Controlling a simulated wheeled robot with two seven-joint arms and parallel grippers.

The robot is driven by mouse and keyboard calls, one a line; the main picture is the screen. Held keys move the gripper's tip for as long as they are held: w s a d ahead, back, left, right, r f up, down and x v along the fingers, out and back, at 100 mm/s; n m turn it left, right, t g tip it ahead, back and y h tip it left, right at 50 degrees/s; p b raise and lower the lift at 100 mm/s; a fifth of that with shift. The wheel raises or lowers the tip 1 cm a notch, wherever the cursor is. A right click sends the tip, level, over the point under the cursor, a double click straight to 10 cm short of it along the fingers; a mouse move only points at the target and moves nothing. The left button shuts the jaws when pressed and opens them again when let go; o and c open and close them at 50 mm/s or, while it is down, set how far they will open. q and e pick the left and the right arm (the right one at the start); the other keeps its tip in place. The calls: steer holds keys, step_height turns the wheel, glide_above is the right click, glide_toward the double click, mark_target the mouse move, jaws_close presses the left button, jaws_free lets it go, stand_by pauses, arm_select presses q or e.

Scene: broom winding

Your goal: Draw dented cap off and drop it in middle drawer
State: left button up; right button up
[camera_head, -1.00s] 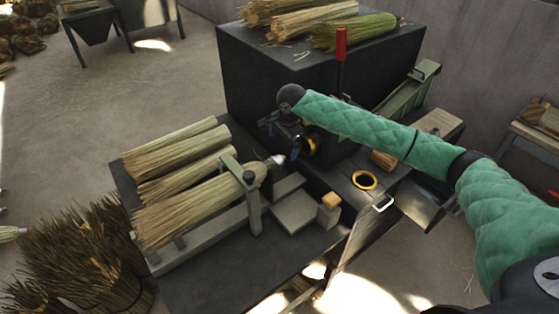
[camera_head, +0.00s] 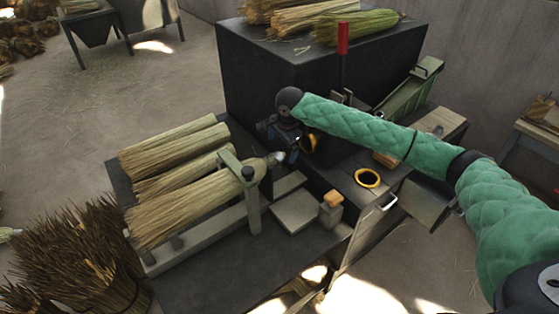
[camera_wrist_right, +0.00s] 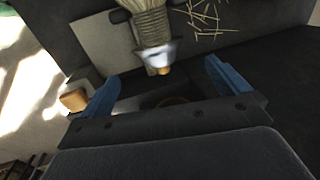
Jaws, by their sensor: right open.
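A silvery cap (camera_head: 276,158) sits on the right-hand end of the clamped broom (camera_head: 205,200). In the right wrist view the cap (camera_wrist_right: 158,54) is just ahead of and between the finger tips, with a small orange-brown tip at its end; any dent is too small to tell. My right gripper (camera_head: 287,151) is open, its blue fingers apart, close beside the cap and not closed on it; it also shows in the wrist view (camera_wrist_right: 165,82). A pale handle (camera_head: 386,202) shows on the bench front; I cannot tell which drawer is the middle one. My left gripper is not in view.
A wooden-topped post (camera_head: 331,200) and a yellow-rimmed ring (camera_head: 367,178) stand on the bench right of the clamp. More broom bundles (camera_head: 175,145) lie behind the clamped one. A dark block (camera_head: 270,85) with a red-handled lever (camera_head: 342,40) rises behind my right arm.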

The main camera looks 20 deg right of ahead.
mark_target(281, 153)
steer(key=shift+w+f+b, duration=0.1)
steer(key=shift+f+b, duration=0.25)
steer(key=shift+f, duration=0.1)
steer(key=shift+w+a+f+b, duration=0.1)
steer(key=shift+w+f+b, duration=0.05)
steer(key=shift+f+b, duration=0.6)
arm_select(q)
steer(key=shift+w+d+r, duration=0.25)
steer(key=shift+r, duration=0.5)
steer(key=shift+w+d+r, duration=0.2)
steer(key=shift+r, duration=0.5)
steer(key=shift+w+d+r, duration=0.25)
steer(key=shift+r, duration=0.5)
arm_select(e)
steer(key=shift+w+a+f, duration=0.1)
steer(key=shift+w+f, duration=0.15)
steer(key=shift+f, duration=0.9)
steer(key=shift+w+a+f, duration=0.1)
steer(key=shift+w+f, duration=0.1)
steer(key=shift+f, duration=0.9)
steer(key=c, duration=1.5)
arm_select(q)
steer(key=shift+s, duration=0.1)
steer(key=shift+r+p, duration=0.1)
steer(key=shift+p, duration=0.2)
arm_select(e)
steer(key=shift+d, duration=0.2)
